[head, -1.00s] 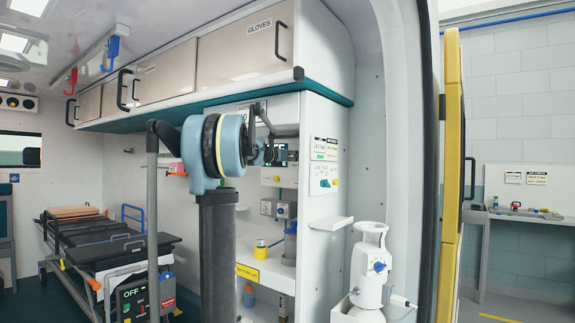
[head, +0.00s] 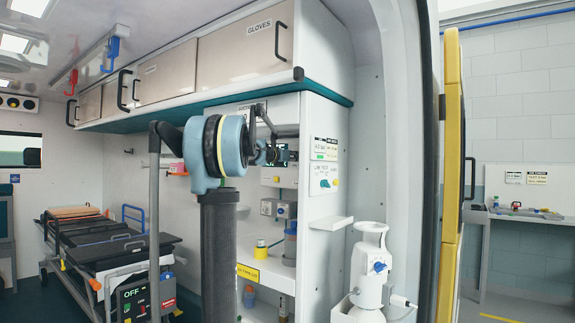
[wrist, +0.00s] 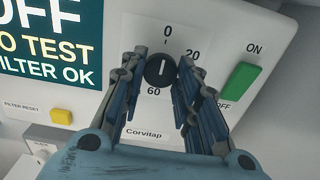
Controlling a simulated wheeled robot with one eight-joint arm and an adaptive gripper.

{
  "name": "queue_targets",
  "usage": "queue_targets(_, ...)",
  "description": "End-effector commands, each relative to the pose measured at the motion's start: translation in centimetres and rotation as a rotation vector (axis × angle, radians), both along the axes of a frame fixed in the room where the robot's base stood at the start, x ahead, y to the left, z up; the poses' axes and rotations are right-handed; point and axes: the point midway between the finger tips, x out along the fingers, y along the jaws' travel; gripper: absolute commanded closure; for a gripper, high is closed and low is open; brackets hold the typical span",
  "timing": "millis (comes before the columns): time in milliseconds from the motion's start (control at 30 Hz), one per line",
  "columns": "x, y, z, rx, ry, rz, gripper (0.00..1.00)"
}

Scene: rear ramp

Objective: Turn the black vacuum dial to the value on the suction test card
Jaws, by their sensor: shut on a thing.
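The black vacuum dial (wrist: 160,71) shows in the wrist view on a white panel (wrist: 220,32). My gripper (wrist: 162,66) is shut on the dial, one finger on each side. The dial's white pointer line stands near upright, towards the 0 mark. Marks 0, 20 and 60 show; my fingers cover part of the scale. In the head view my gripper (head: 268,154) is at the wall unit and the dial is hidden. Small cards (head: 325,149) hang on the side panel; their text is too small to read, so I cannot tell which is the suction test card.
A green ON/OFF switch (wrist: 241,80) sits right of the dial. A dark display (wrist: 45,45) reads OFF, TO TEST and FILTER OK. A yellow filter reset button (wrist: 61,116) is lower left.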

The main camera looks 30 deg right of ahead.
Motion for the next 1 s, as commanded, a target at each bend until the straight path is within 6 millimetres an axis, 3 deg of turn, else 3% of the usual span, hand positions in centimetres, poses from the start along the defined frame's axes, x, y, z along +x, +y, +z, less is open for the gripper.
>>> queue_targets(367, 0.53, 0.28, 0.04, 0.074, -0.178, 0.012, 0.94)
queue_targets(1000, 0.66, 0.37, 0.05, 0.307, -0.735, 0.014, 0.94)
